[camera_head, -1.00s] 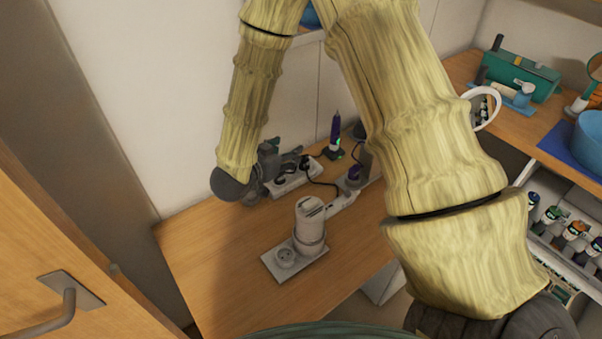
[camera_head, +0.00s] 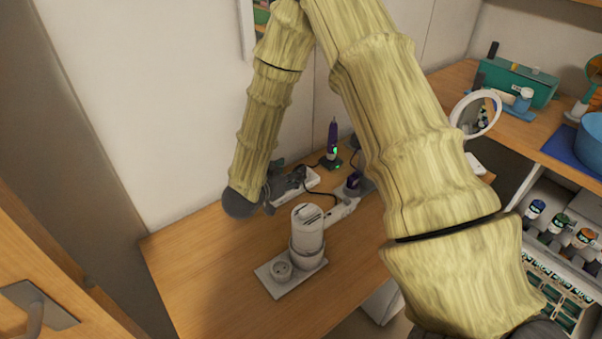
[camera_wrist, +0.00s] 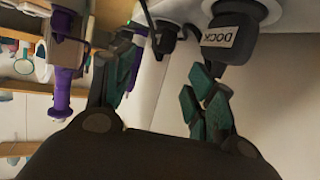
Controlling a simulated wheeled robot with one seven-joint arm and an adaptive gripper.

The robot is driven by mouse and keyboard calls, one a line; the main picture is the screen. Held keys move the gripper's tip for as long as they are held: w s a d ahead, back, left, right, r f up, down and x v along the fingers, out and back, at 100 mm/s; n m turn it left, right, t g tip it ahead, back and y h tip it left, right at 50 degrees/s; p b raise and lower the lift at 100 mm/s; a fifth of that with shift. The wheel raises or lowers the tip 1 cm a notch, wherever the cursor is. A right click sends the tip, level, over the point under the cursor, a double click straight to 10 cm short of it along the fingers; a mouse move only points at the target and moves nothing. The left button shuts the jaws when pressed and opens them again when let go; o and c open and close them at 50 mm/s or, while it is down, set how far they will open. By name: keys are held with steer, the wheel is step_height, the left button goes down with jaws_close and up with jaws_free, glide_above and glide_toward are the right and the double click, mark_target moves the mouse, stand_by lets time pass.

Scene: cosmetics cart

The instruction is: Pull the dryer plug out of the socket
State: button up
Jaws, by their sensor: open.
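A white power strip (camera_head: 308,179) lies near the wall at the back of the wooden counter; my gripper (camera_head: 279,184) is at its left end and partly hides it. In the wrist view my gripper (camera_wrist: 163,68) is open, with nothing between its fingers. A black plug marked DOCK (camera_wrist: 229,38) sits in the strip (camera_wrist: 185,9), above the right finger. A smaller black plug with a cord (camera_wrist: 165,36) sits left of it, above the gap. No dryer label is visible on the smaller plug.
A white cylindrical appliance (camera_head: 307,232) stands on a plate in front of the strip. A purple device (camera_head: 333,139) stands behind the strip, near the wall. A round mirror (camera_head: 476,114) is at right. The counter's front left is clear.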

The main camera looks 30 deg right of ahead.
mark_target(299, 166)
steer(key=shift+p+x, duration=0.4)
steer(key=shift+x, duration=2.55)
steer(key=shift+c, duration=0.3)
steer(key=c, duration=1.1)
